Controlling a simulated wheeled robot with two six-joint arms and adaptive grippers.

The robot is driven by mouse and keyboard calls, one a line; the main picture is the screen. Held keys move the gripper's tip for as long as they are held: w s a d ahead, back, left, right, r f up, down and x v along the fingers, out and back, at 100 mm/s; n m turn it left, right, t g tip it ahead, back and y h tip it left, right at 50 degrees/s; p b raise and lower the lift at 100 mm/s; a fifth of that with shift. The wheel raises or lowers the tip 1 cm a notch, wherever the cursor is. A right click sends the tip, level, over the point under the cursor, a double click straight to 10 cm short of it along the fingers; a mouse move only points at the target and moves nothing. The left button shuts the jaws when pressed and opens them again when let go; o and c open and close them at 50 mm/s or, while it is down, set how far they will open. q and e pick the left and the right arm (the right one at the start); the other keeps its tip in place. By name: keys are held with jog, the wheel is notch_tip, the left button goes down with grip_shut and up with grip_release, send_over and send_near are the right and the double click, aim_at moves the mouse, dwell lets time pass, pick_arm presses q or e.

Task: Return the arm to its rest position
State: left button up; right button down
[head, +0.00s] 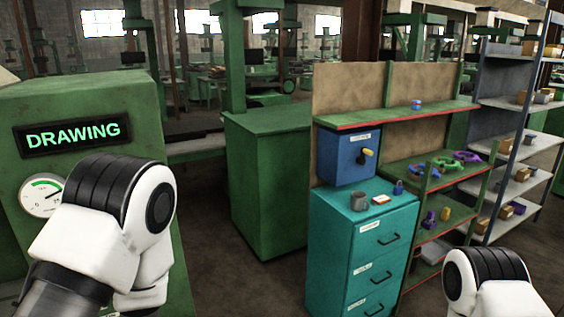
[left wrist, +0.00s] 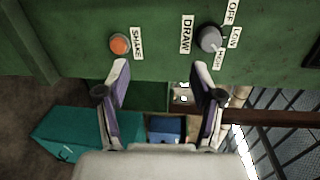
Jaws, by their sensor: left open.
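My left arm (head: 105,225) is raised and bent at the left of the head view, in front of the green machine with the lit DRAWING sign. Its gripper is out of the head view. In the left wrist view my left gripper (left wrist: 160,85) is open and empty, its two fingers apart. Beyond the fingers is a green panel with an orange SHAKE button (left wrist: 120,44) and a grey DRAW knob (left wrist: 210,39). I cannot tell whether the fingers touch the panel. My right arm (head: 487,280) shows at the bottom right of the head view; its gripper is not in view.
The green machine (head: 90,105) with a dial gauge (head: 41,195) stands close at the left. Shelves (head: 440,180) with small parts stand right. Bare floor (head: 255,290) lies between.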

pick_arm(q)
jog(key=s+d+f+n+g+h+b, duration=0.15)
jog(key=s+f+g+h+b, duration=0.35)
jog(key=f, duration=1)
jog(key=s+f+n+g+b, duration=0.15)
jog(key=s+f, duration=0.45)
jog(key=f, duration=1)
jog(key=s+d+f+n+g+h, duration=0.2)
jog(key=s+d+f+n+g, duration=0.1)
jog(key=s, duration=0.4)
jog(key=s+d+f+n+g+h, duration=0.2)
jog(key=s+d+f+n+g, duration=0.1)
jog(key=s+n, duration=0.3)
jog(key=shift+s+d+f+n+g, duration=0.15)
jog(key=shift+s+d+n+g, duration=0.2)
jog(key=shift+s+g, duration=0.3)
pick_arm(e)
notch_tip(320, 180, down, 9)
jog(key=shift+r, duration=0.2)
pick_arm(q)
jog(key=shift+w, duration=0.1)
pick_arm(e)
jog(key=shift+w, duration=0.1)
